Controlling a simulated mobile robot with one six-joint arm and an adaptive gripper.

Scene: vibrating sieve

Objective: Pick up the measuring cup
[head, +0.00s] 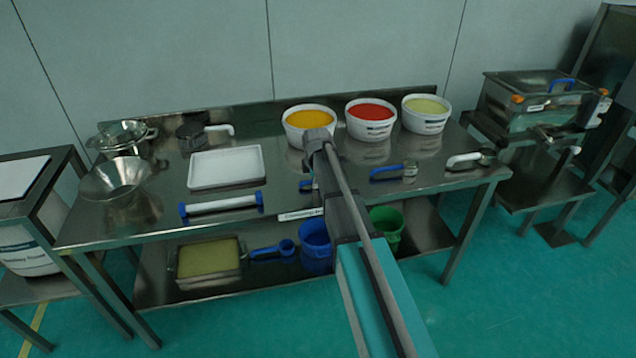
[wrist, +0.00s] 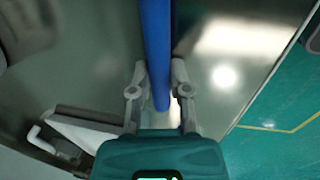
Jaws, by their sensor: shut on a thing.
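In the wrist view, my gripper (wrist: 159,68) is shut on a long blue handle (wrist: 156,35), which lies between its two fingers. The handle runs up out of the picture, and no cup bowl shows on it there. In the head view, a small blue piece (head: 308,184) shows just left of my arm above the table, likely part of this held tool. My arm hides the rest of it and my fingertips. I cannot tell whether the held thing touches the table.
A blue-handled metal scoop (head: 395,171) and a white-handled scoop (head: 470,158) lie to the right. Three white tubs, one with red contents (head: 370,128), stand behind. A white tray (head: 226,168) and a blue-ended roller (head: 221,205) lie to the left.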

